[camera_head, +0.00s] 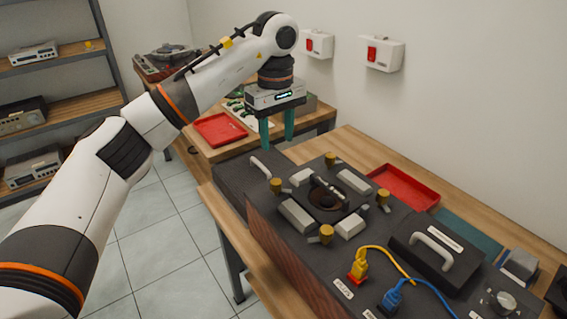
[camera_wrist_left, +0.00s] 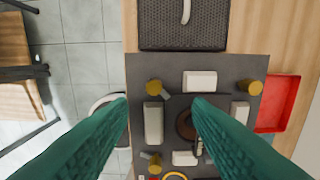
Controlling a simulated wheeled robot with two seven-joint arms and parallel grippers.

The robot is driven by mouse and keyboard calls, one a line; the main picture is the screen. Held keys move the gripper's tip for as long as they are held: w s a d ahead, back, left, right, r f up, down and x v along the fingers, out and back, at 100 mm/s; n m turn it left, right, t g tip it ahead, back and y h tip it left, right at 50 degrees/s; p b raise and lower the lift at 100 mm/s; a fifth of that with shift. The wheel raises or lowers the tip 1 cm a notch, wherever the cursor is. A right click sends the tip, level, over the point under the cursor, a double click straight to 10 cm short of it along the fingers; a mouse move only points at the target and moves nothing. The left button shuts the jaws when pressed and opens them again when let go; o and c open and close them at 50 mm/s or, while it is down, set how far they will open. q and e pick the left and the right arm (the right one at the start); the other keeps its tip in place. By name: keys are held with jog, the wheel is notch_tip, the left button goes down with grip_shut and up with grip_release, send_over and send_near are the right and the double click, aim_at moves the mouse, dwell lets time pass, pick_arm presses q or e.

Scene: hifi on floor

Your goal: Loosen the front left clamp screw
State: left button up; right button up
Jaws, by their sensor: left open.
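Several gold clamp screws stand around a dark round part on the black top of the hi-fi unit. The front left clamp screw, as I read the layout, is the gold knob (camera_head: 275,185) nearest the handled black end block; it also shows in the wrist view (camera_wrist_left: 154,87). Other gold screws show at the back left (camera_head: 330,158), back right (camera_head: 383,196) and front right (camera_head: 326,233). My left gripper (camera_head: 277,143) is open and empty, with green fingers pointing down, above and apart from the unit. In the wrist view its fingers (camera_wrist_left: 160,110) hide part of the panel. My right gripper is not in view.
Pale blocks (camera_head: 295,216) stand between the screws. A red tray (camera_head: 403,187) lies behind the unit. Yellow (camera_head: 385,252) and blue (camera_head: 425,286) cables plug in at the right, near a handled black box (camera_head: 432,262). Another table with a red tray (camera_head: 220,130) stands behind.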

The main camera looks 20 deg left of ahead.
aim_at(276, 181)
pick_arm(q)
jog(key=f, duration=0.1)
jog(key=s+f, duration=0.1)
jog(key=f, duration=0.2)
jog(key=shift+s+a+f, duration=0.1)
jog(key=shift+s, duration=0.2)
jog(key=f, duration=0.3)
jog(key=shift+w+f, duration=0.2)
jog(key=shift+f, duration=0.1)
notch_tip(276, 181, down, 2)
jog(key=shift+f+p, duration=0.1)
jog(key=shift+p, duration=0.3)
jog(key=shift+f, duration=0.65)
jog(key=shift+c, duration=0.7)
grip_shut()
jog(key=c, duration=0.8)
grip_release()
jog(key=shift+c, duration=0.2)
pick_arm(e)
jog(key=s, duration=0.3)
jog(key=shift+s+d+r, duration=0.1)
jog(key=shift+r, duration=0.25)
